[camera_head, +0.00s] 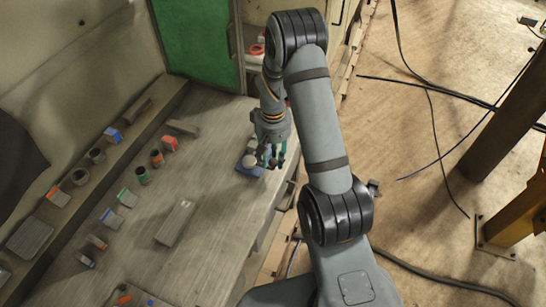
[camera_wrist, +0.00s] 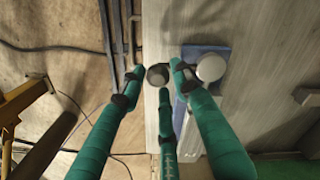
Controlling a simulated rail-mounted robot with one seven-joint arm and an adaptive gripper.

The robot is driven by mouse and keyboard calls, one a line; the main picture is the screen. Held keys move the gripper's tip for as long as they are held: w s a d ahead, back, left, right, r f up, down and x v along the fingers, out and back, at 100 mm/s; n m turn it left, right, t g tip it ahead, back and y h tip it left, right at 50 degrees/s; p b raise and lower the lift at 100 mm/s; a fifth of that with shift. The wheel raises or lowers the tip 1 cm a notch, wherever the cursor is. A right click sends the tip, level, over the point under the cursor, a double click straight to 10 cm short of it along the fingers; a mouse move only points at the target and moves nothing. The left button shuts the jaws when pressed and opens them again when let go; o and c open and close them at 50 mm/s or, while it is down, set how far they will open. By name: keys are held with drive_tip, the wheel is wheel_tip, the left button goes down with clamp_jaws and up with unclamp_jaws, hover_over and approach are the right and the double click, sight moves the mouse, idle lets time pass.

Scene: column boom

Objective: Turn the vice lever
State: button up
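The vice has a blue base (camera_wrist: 192,52) and a pale grey round top (camera_wrist: 211,68). It sits near the bench's edge; in the head view its blue base (camera_head: 247,170) shows just left of my gripper (camera_head: 270,158). A dark round knob (camera_wrist: 157,75), perhaps the lever's end, lies between my fingertips in the wrist view. My gripper (camera_wrist: 158,79) has three green fingers, spread apart around this knob. I cannot tell whether any finger touches it. The right finger covers part of the vice, and the rest of the lever is not clearly visible.
The wooden bench (camera_head: 215,200) holds a grey block (camera_head: 175,223) and several small coloured parts to the left. A green cabinet door (camera_head: 197,40) stands at the back. Cables (camera_head: 430,95) lie on the floor to the right.

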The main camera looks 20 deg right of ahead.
drive_tip(key=c, duration=0.6)
drive_tip(key=shift+w+r, duration=0.1)
drive_tip(key=shift+w, duration=0.05)
clamp_jaws()
